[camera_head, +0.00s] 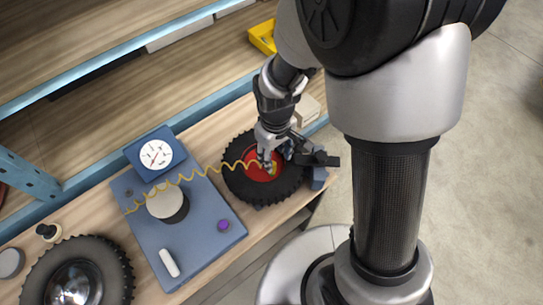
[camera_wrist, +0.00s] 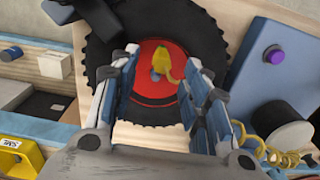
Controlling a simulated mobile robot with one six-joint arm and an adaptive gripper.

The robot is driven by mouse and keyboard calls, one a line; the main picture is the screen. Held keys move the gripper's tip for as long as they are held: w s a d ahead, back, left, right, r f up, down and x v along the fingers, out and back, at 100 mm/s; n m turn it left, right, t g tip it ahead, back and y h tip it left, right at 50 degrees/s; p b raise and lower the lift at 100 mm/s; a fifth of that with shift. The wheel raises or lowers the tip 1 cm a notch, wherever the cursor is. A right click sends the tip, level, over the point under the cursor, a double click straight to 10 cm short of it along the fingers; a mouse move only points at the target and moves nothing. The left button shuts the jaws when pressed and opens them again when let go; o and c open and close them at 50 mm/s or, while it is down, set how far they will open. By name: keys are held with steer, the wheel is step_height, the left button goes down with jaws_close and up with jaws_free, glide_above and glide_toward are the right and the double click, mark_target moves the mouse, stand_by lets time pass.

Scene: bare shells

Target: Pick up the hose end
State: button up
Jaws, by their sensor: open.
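The yellow hose end (camera_wrist: 157,46) lies over the red hub (camera_wrist: 150,88) of a black tyre (camera_wrist: 103,35) in the wrist view. The coiled yellow hose (camera_head: 205,173) runs from the blue pump board (camera_head: 188,238) to this wheel in the head view. My gripper (camera_wrist: 157,64) is open, its two fingers on either side of the hose end in the picture, with nothing clamped. I cannot tell how far above the hub the fingertips are. In the head view my gripper (camera_head: 270,157) hangs over the wheel and partly hides the hose end.
The board carries a gauge (camera_head: 156,154), a white-topped cylinder (camera_head: 167,204), a purple knob (camera_head: 223,225) and a white bar (camera_head: 169,262). Another tyre (camera_head: 112,265) lies at lower left. A blue-edged shelf (camera_head: 120,50) stands behind, with a yellow bin (camera_head: 262,36).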

steer(key=shift+w+a+f+b, duration=0.1)
steer(key=shift+a+f+b, duration=0.05)
steer(key=shift+f, duration=1.35)
steer(key=shift+a+f+b, duration=0.15)
steer(key=shift+f, duration=1.35)
steer(key=shift+c, duration=0.3)
jaws_close()
